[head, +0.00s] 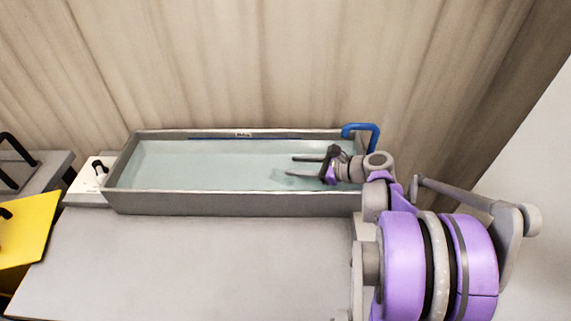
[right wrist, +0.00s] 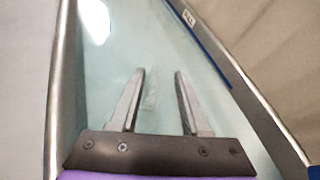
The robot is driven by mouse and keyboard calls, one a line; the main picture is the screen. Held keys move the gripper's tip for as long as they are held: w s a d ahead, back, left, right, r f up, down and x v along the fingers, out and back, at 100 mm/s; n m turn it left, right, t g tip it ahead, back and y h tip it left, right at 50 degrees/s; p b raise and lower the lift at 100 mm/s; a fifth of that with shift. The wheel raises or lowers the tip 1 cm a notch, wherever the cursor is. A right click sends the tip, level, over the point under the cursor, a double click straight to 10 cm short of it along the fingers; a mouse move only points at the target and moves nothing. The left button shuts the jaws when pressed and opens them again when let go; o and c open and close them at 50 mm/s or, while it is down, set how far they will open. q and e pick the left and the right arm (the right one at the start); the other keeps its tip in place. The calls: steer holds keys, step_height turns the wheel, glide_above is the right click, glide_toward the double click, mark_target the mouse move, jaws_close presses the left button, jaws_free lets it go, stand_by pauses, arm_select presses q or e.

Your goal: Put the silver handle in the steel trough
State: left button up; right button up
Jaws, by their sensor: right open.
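The steel trough (head: 235,203) is a long grey open tank at the back of the bench, holding pale greenish liquid. My right gripper (head: 290,165) is over the right half of the trough, with its open fingers pointing left. In the right wrist view its two fingers (right wrist: 160,71) are apart, with the liquid beneath them. A faint pale strip (right wrist: 151,92) shows between and below the fingers; I cannot tell whether it is the silver handle in the liquid or a reflection. No silver handle shows clearly elsewhere. My left gripper is not in view.
A blue bent tube (head: 374,136) stands at the trough's back right corner. A white plate with a black knob (head: 98,168) is at its left end. A yellow panel (head: 28,228) is at far left. The grey bench top (head: 190,262) in front is clear. A curtain hangs behind.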

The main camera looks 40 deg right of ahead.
steer(key=v, duration=0.7)
